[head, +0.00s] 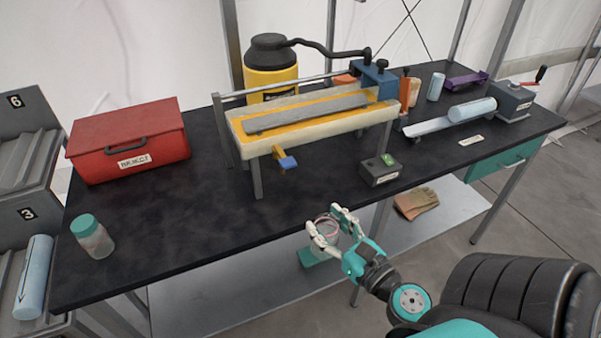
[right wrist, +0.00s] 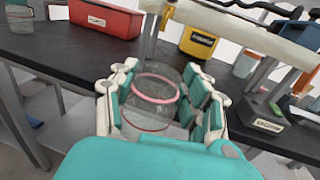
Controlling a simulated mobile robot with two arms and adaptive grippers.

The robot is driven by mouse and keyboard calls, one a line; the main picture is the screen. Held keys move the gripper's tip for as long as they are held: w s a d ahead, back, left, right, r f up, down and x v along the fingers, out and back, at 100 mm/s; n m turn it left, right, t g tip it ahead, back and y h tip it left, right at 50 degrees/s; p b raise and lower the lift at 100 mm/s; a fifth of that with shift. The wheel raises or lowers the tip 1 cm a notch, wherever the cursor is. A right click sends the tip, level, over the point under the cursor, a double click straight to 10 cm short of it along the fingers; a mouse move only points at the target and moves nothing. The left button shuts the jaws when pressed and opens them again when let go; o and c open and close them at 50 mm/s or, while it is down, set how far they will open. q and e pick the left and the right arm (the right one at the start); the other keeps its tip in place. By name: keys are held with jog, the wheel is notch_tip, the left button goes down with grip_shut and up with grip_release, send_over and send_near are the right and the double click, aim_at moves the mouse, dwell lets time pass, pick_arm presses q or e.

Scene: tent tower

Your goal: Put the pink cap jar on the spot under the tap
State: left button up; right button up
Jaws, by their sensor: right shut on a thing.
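My right gripper (head: 333,229) is shut on a clear jar with a pink ring at its top, held in front of the table's front edge. In the right wrist view the jar (right wrist: 152,103) sits between the finger pads, its pink ring (right wrist: 155,88) facing the camera. The tap (head: 286,162), with a blue end and a yellow body, hangs under the front of the cream tray (head: 265,143). The black tabletop under the tap is bare, and I see no distinct mark there. My left gripper is not in view.
A red box (head: 130,150) and a teal-capped jar (head: 92,236) stand at the left of the table (head: 190,225). A small grey box (head: 380,172) stands right of the tap. Tray legs (head: 256,180) flank the space below. Orange gloves (head: 416,203) lie on the lower shelf.

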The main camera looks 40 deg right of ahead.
jog(key=w+p, duration=0.1)
jog(key=w, duration=0.4)
jog(key=w+f+p, duration=0.1)
jog(key=w+p, duration=0.1)
jog(key=w, duration=0.3)
jog(key=w+p, duration=0.1)
jog(key=w, duration=0.5)
jog(key=shift+d+f, duration=0.35)
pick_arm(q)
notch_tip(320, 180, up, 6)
pick_arm(e)
jog(key=shift+r, duration=0.2)
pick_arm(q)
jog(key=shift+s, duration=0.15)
pick_arm(e)
jog(key=shift+s, duration=0.1)
jog(key=shift+f, duration=0.15)
jog(key=o, duration=1.1)
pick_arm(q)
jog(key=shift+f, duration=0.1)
pick_arm(e)
jog(key=shift+o, duration=0.2)
